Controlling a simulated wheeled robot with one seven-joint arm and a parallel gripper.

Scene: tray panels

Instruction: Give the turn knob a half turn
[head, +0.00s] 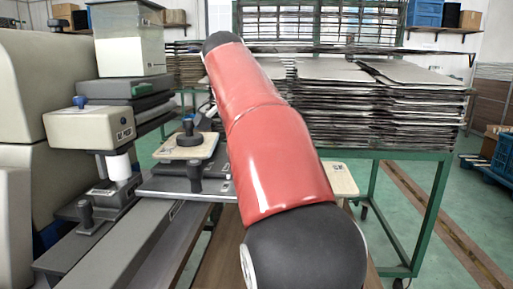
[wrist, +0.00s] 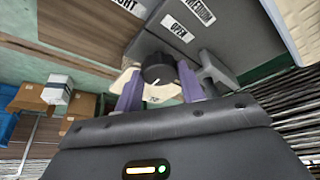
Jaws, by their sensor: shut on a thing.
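The turn knob (wrist: 157,66) is round and black, with a short white pointer line on its face. In the wrist view it sits between the two purple fingers of my gripper (wrist: 160,72), which are shut on it. A pale panel with small dark marks shows in part under the knob. In the head view my red arm covers the gripper and the held knob. A pale panel edge (head: 341,180) shows just right of the arm there.
In the head view, another pale panel with a black handle (head: 189,136) stands left of my arm. A green rack of stacked sheets (head: 390,100) stands behind.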

